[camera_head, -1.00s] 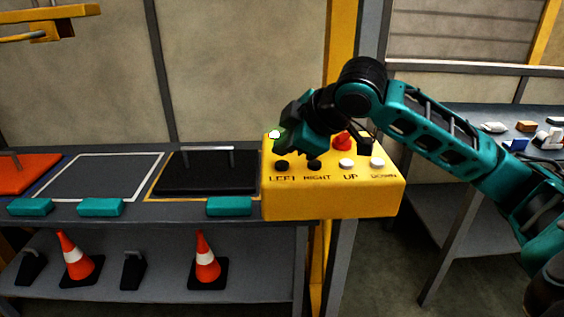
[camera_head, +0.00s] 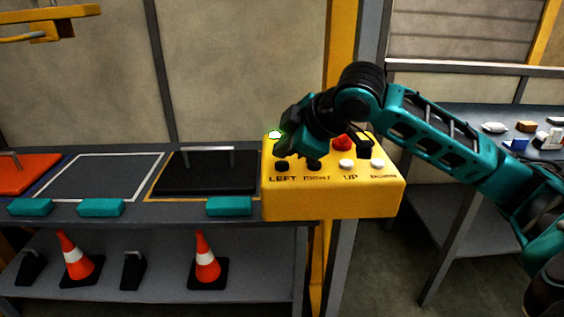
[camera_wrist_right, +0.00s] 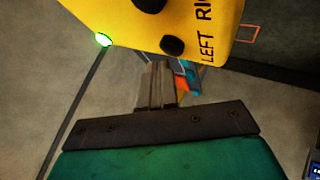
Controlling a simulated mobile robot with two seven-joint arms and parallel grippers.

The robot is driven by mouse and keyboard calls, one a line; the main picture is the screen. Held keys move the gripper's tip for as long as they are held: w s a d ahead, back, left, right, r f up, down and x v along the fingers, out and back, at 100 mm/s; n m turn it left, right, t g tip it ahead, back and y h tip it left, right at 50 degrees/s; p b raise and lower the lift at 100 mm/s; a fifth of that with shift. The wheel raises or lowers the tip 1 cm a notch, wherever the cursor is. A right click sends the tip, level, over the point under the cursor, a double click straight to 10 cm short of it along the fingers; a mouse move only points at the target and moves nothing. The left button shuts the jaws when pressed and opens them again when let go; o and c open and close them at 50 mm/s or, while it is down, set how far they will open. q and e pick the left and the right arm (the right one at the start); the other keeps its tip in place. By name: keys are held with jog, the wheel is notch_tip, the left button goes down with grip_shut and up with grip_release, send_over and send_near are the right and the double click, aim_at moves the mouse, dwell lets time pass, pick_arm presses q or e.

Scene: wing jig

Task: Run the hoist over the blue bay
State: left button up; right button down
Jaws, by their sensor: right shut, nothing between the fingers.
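The yellow control box (camera_head: 330,203) has black LEFT (camera_head: 281,166) and RIGHT (camera_head: 314,166) buttons, white UP and DOWN buttons, a red button (camera_head: 342,142) and a lit green lamp (camera_head: 274,135). My right gripper (camera_head: 284,153) is shut and empty, just above and behind the LEFT button; I cannot tell if it touches. In the right wrist view its fingers (camera_wrist_right: 160,72) point toward the box beside a black button (camera_wrist_right: 172,46). The yellow hoist (camera_head: 38,33) hangs at the upper left, partly cut off. A thin blue edge borders the orange plate (camera_head: 18,178). My left gripper is out of view.
The bench holds a white-outlined empty bay (camera_head: 100,178) and a black handled plate (camera_head: 207,181) in a yellow-outlined bay. Teal blocks (camera_head: 229,206) line its front edge. Traffic cones (camera_head: 206,260) stand on the lower shelf. A side table (camera_head: 478,117) with small items stands at right.

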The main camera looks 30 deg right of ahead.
jog(key=shift+f, duration=0.45)
dwell(0.5)
jog(key=shift+f, duration=0.2)
dwell(0.4)
dwell(1.3)
dwell(1.3)
dwell(1.3)
dwell(1.2)
jog(key=shift+r+p, duration=0.85)
jog(key=shift+p, duration=0.3)
jog(key=shift+r, duration=0.1)
